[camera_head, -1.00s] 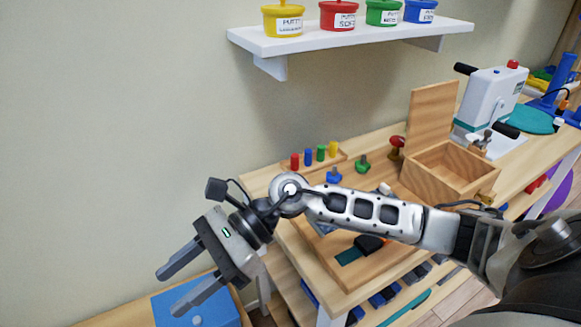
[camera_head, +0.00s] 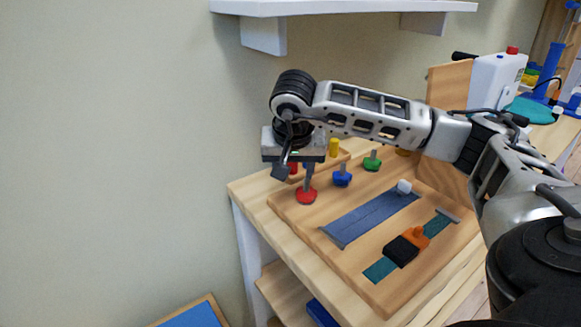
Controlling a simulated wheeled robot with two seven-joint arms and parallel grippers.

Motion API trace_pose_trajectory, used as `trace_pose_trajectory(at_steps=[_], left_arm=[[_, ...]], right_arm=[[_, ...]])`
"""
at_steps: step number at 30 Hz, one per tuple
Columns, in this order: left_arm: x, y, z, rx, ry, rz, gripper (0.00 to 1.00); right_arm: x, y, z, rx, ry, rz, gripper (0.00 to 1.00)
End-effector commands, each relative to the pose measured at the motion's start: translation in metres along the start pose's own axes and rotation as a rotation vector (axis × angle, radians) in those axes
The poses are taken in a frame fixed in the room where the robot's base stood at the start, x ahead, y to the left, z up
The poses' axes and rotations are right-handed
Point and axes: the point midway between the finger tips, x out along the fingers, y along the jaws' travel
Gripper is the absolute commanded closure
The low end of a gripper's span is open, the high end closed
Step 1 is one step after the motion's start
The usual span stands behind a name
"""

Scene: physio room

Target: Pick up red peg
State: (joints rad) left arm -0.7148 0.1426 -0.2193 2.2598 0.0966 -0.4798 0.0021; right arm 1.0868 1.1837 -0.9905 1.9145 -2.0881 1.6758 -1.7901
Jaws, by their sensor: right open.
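The red peg (camera_head: 293,168) shows only in part, low behind my right gripper, at the left end of the small wooden peg rack (camera_head: 342,156). A yellow peg (camera_head: 333,147) stands at the rack's right end; the pegs between are mostly hidden. My right gripper (camera_head: 296,172) is open over the rack area, its body covering the pegs. Its fingers are largely hidden, so I cannot tell whether they are around or beside the red peg. My left gripper is out of view.
A red knob (camera_head: 306,195), a blue knob (camera_head: 342,179) and a green knob (camera_head: 372,163) stand on the wooden board (camera_head: 300,218). Blue fabric (camera_head: 370,217) and a strap with a black and orange buckle (camera_head: 404,248) lie there too. A shelf (camera_head: 345,7) hangs above.

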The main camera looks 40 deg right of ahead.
Motion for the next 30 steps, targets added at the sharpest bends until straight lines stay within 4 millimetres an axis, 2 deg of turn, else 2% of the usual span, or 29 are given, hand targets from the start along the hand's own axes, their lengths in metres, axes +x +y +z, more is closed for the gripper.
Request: trace_pose_trajectory(at_steps=[3, 6, 14, 20, 21, 24, 30], left_arm=[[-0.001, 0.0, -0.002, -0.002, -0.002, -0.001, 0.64], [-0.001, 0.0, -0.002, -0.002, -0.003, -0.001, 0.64], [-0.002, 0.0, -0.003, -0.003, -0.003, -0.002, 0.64], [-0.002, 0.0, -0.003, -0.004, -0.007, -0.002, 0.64], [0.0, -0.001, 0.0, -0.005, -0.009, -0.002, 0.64], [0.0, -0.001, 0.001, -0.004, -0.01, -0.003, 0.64], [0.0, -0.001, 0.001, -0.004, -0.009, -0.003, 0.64]], right_arm=[[0.008, -0.001, -0.024, 0.005, -0.001, -0.001, 0.53], [0.015, -0.001, -0.039, 0.003, -0.001, -0.002, 0.53], [0.023, -0.002, -0.057, 0.001, -0.002, -0.004, 0.53], [0.034, -0.002, -0.084, 0.003, -0.002, -0.004, 0.53], [0.044, -0.001, -0.081, 0.0, -0.005, 0.0, 0.53], [0.057, -0.001, -0.081, 0.0, -0.004, -0.001, 0.53], [0.064, -0.001, -0.081, -0.002, -0.002, -0.004, 0.53]])
